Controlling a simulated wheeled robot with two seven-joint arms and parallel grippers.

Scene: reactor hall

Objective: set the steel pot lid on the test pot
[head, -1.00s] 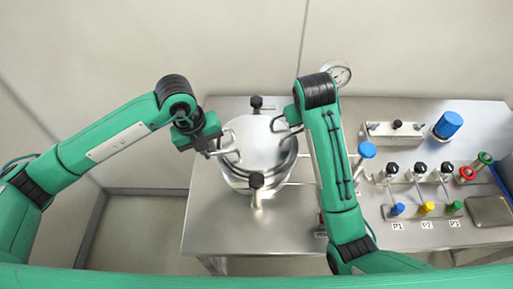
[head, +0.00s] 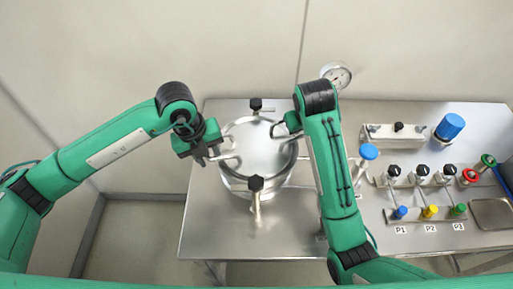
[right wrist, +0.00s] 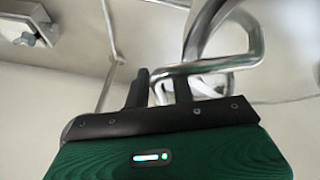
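The steel pot lid (head: 262,148) lies level on the test pot (head: 234,184) in the head view, with the pot's rim showing around it. The lid has a bar handle on its left and one on its right. My left gripper (head: 209,160) is open just left of the left handle and appears clear of it. My right gripper (head: 282,129) is at the right handle, partly hidden by my arm. In the right wrist view its fingers (right wrist: 160,90) are spread, with the steel handle (right wrist: 205,68) partly between them and gaps at the sides.
Black-knobbed clamps stand at the pot's front (head: 256,185) and back (head: 256,103). A gauge (head: 337,75) rises behind my right arm. To the right are valves with coloured knobs (head: 430,211), a blue cylinder (head: 449,126) and a tray (head: 492,213). The table's front left is clear.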

